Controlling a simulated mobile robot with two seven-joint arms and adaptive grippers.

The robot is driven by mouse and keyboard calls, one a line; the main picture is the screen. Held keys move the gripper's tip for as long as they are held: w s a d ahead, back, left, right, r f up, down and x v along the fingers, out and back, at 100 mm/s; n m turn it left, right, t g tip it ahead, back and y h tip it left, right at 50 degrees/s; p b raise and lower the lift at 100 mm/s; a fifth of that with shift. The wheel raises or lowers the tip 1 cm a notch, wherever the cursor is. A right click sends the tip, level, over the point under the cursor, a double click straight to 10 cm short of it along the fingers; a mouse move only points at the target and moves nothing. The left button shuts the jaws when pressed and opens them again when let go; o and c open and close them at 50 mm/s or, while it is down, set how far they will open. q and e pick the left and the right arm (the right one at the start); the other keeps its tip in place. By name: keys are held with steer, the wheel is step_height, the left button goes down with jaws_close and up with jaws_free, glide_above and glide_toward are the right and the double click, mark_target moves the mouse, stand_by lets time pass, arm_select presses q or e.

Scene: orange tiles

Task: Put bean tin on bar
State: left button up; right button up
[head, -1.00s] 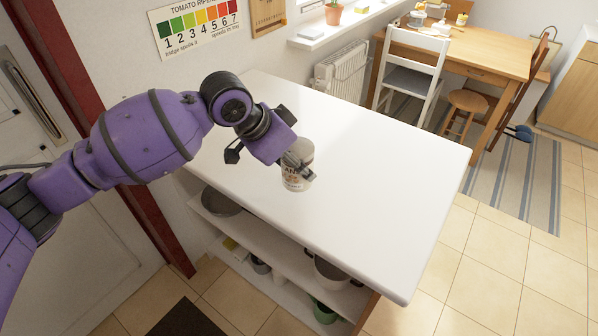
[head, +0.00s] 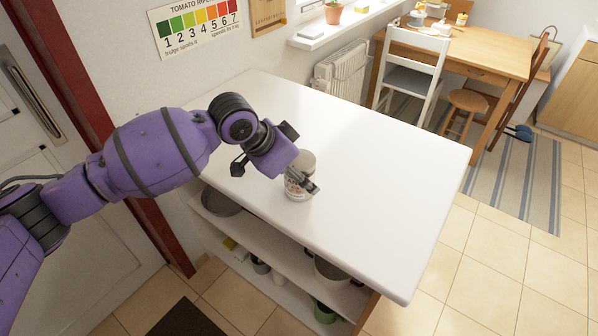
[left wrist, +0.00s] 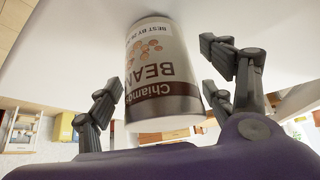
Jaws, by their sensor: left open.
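The bean tin (head: 297,186) is a light cylinder with a "BEANS" label. It appears to stand on the white bar top (head: 375,165), near its front left edge. My left gripper (head: 300,180) is at the tin, with a finger showing on its right side. In the left wrist view the tin (left wrist: 162,75) lies between the two open fingers of my left gripper (left wrist: 168,80). Gaps show between the fingers and the tin. The far side of the tin is hidden. My right gripper is not in view.
Shelves under the bar hold a metal bowl (head: 220,202), a pot (head: 335,273) and a green container (head: 324,312). A white chair (head: 415,72) and a wooden table (head: 470,55) stand behind. The rest of the bar top is clear.

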arm_select(q)
steer(key=shift+a+r, duration=0.1)
steer(key=shift+r, duration=0.2)
steer(key=v, duration=1.1)
steer(key=shift+s+r+p, duration=0.2)
steer(key=shift+p, duration=0.2)
steer(key=shift+a, duration=0.1)
